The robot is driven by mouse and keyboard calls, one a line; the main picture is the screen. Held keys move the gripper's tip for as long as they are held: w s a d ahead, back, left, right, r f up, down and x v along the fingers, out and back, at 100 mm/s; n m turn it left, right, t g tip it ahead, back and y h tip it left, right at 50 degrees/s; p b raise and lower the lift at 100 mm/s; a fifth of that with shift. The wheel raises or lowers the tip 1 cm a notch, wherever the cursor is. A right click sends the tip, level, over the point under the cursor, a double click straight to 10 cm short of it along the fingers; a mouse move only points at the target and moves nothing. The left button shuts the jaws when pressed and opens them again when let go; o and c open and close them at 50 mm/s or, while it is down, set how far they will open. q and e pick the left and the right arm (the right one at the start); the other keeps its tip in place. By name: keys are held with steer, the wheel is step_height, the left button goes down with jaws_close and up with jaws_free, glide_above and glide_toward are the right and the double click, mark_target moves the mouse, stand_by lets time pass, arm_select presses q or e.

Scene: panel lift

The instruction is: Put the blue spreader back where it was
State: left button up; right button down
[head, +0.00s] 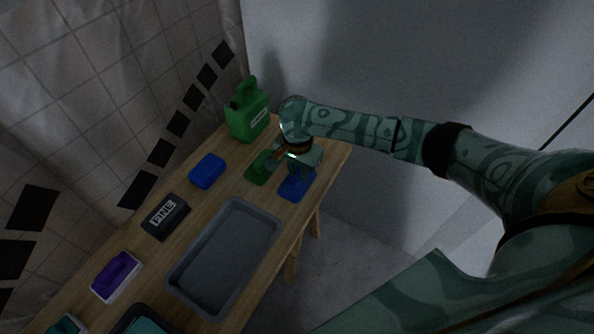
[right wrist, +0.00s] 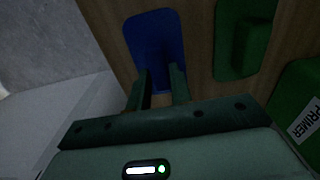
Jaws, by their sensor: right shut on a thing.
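The blue spreader (head: 296,187) is at the right edge of the wooden bench, beside a green spreader (head: 260,170). My right gripper (head: 299,172) is directly over it, reaching in from the right. In the right wrist view the blue plate of the spreader (right wrist: 154,30) lies just beyond my right gripper's fingers (right wrist: 160,78), which are shut on its handle. The handle is mostly hidden between the fingers. I cannot tell whether the plate touches the bench or hangs slightly above it. My left gripper is not in view.
A green jug (head: 247,118) stands at the bench's far end; its primer label shows in the wrist view. A blue block (head: 207,170), a black block marked FINE (head: 165,216), a purple-handled tool (head: 116,275) and an empty grey tray (head: 190,290) are along the bench (head: 213,213).

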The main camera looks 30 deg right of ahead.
mark_target(298, 175)
steer(key=c, duration=1.3)
jaws_free()
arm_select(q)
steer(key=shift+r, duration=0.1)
arm_select(e)
steer(key=shift+o, duration=0.2)
steer(key=shift+r, duration=0.2)
arm_select(q)
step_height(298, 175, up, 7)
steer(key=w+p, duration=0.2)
steer(key=p, duration=0.5)
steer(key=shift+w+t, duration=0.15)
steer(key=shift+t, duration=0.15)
arm_select(e)
step_height(298, 175, up, 12)
steer(key=shift+s+a+f, duration=0.1)
